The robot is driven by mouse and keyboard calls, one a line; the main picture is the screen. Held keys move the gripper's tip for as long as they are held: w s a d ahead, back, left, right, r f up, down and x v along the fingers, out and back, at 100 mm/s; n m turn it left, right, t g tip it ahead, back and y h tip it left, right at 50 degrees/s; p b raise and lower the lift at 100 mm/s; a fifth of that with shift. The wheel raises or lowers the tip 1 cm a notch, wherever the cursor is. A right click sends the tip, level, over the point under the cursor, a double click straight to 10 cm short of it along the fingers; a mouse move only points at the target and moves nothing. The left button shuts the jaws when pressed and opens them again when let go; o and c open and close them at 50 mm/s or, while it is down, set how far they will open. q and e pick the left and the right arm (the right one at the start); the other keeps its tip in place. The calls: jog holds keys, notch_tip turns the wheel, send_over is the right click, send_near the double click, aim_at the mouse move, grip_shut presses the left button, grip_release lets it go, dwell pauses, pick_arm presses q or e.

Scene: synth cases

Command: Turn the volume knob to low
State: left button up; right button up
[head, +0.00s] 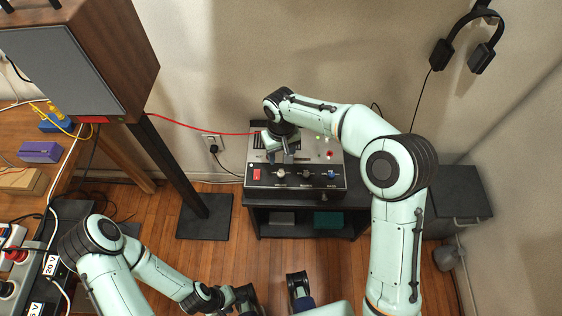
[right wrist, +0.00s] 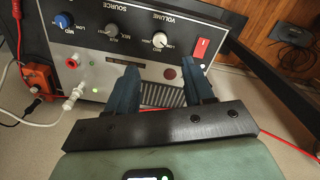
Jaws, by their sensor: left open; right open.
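The amplifier (head: 262,187) stands on a dark stand in the head view. Its volume knob (head: 280,174) is next to the red switch on the front panel. In the right wrist view the panel is upside down and the pale volume knob (right wrist: 160,40) sits under its VOLUME label; its pointer is too small to read. My right gripper (head: 283,154) is open above the amplifier. Its two blue fingers (right wrist: 163,82) are apart, empty, over the top grille, and do not touch the knob. My left gripper (head: 246,302) is low at the bottom edge, largely cut off, open.
A source knob (right wrist: 112,32), a blue knob (right wrist: 64,20) and a red switch (right wrist: 201,48) flank the volume knob. Plugs and cables (right wrist: 72,95) sit at the panel's side. A large speaker (head: 115,60) stands left. Headphones (head: 470,45) hang on the wall. Floor before the stand is open.

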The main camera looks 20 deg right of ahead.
pick_arm(q)
jog(key=shift+r, duration=0.15)
pick_arm(e)
jog(key=shift+r, duration=1.5)
